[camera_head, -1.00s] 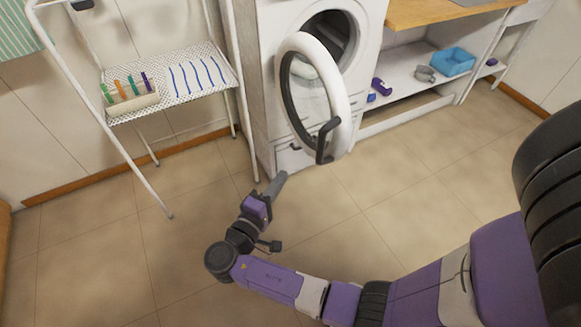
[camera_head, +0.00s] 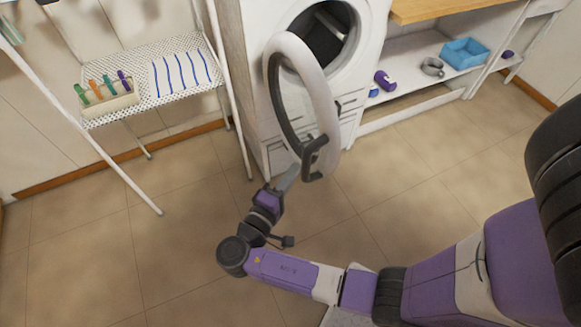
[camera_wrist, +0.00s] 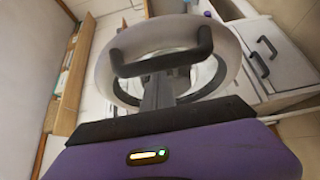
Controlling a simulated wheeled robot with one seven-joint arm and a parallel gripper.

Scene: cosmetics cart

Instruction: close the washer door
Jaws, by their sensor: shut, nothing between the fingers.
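The white washer (camera_head: 362,88) stands at the back with its drum opening (camera_head: 325,35) showing. Its round door (camera_head: 322,85), a white ring with a dark glass middle and a dark handle (camera_head: 314,158), stands open, swung out toward me. My gripper (camera_head: 291,174) is shut and empty, just below and left of the handle. In the wrist view the door (camera_wrist: 226,62) fills the middle, with its handle (camera_wrist: 160,52) across the front. There the closed fingers (camera_wrist: 158,92) point at the door, under the handle bar. I cannot tell whether they touch it.
A white rack (camera_head: 150,85) with a caddy of coloured items (camera_head: 108,103) and a striped cloth stands left of the washer. Right of it is a shelf with a blue bin (camera_head: 465,53) and a purple bottle (camera_head: 384,80). The tiled floor in front is clear.

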